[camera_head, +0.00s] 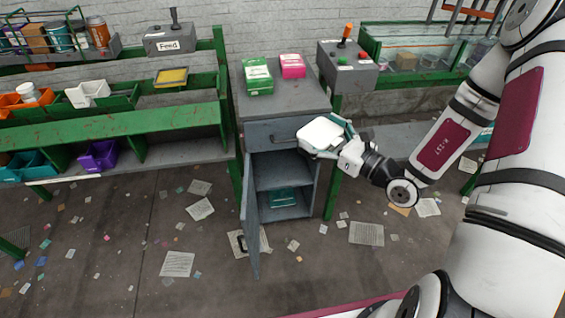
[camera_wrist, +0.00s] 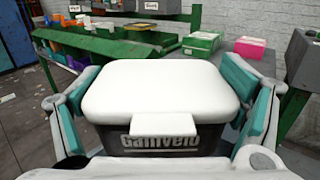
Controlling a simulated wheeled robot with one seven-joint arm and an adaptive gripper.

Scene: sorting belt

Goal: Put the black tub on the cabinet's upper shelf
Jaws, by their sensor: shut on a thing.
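The black tub (camera_wrist: 150,137) has a thick white lid and light lettering on its front. In the head view its white lid (camera_head: 320,133) shows, level or slightly tilted. My gripper (camera_head: 338,140) is shut on the tub, with teal finger pads on both sides of it in the wrist view. The grey cabinet (camera_head: 262,134) stands below and behind, its door (camera_head: 251,215) swung open. The tub is in front of the drawer, above the upper shelf opening. The upper shelf (camera_head: 275,185) looks empty where visible; its right back part is partly hidden.
A teal container (camera_head: 283,197) sits in the cabinet's lower compartment. A green box (camera_head: 258,77) and a pink box (camera_head: 292,66) lie on the cabinet top. Green sorting racks (camera_head: 175,120) stand left. Green posts flank the cabinet. Papers litter the floor.

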